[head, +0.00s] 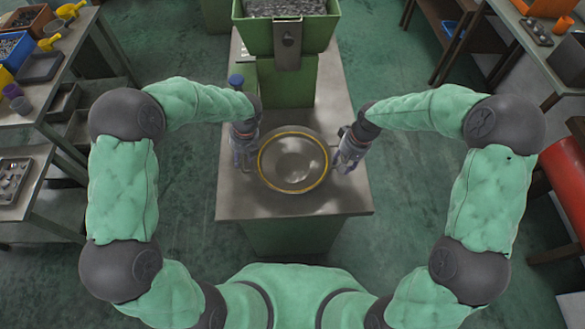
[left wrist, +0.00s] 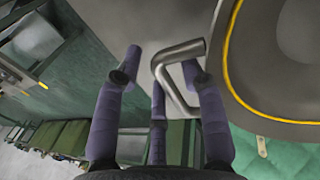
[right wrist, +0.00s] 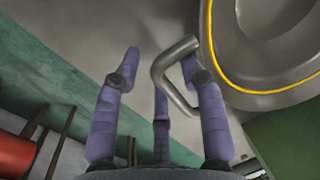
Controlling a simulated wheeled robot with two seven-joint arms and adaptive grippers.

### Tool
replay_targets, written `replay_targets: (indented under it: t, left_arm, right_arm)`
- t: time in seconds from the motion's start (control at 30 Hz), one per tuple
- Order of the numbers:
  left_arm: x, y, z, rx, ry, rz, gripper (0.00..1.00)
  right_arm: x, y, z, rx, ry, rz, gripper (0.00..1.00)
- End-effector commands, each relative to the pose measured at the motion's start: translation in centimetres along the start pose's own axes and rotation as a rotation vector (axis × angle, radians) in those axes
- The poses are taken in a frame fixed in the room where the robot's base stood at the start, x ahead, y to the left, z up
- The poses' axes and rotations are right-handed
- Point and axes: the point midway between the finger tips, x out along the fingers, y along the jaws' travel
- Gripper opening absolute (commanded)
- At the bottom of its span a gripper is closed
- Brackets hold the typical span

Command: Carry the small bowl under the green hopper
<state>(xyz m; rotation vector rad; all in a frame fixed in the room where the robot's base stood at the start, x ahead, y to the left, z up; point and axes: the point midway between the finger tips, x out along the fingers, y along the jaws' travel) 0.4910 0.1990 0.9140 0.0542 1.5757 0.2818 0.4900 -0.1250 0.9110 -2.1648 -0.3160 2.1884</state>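The bowl (head: 294,172) is round and grey metal with a yellow ring. It sits on the grey metal table top, in front of the green hopper (head: 287,35). In the left wrist view a bent metal handle (left wrist: 178,52) sticks out from the bowl (left wrist: 268,95); a like handle (right wrist: 172,58) shows in the right wrist view. My left gripper (head: 243,160) is at the bowl's left side, its fingers spread with the handle between them. My right gripper (head: 346,160) is at the right side, also spread around its handle. Neither looks closed on a handle.
The hopper is full of small grey metal pieces and has a metal chute at its front. The table top (head: 240,206) is bare around the bowl. A dark blue-topped item (head: 236,82) stands behind my left gripper. Benches with bins (head: 40,65) stand left; more benches stand right.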

Motion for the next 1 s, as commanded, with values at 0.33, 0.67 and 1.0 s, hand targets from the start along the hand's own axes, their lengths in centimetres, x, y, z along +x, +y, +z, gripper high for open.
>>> replay_targets:
  t: [0.33,0.67,1.0]
  left_arm:
    - [-0.8,0.0,0.0,-0.001,-0.001,0.000,0.41]
    - [-6.9,0.0,0.1,-0.001,-0.004,-0.002,0.41]
    - [-11.5,0.0,0.0,0.000,-0.001,-0.001,0.41]
  right_arm:
    - [0.0,0.0,-0.1,0.002,0.001,0.000,0.41]
    - [0.0,0.0,-0.1,0.002,0.001,0.000,0.41]
    - [0.0,0.0,-0.1,0.002,0.001,0.000,0.41]
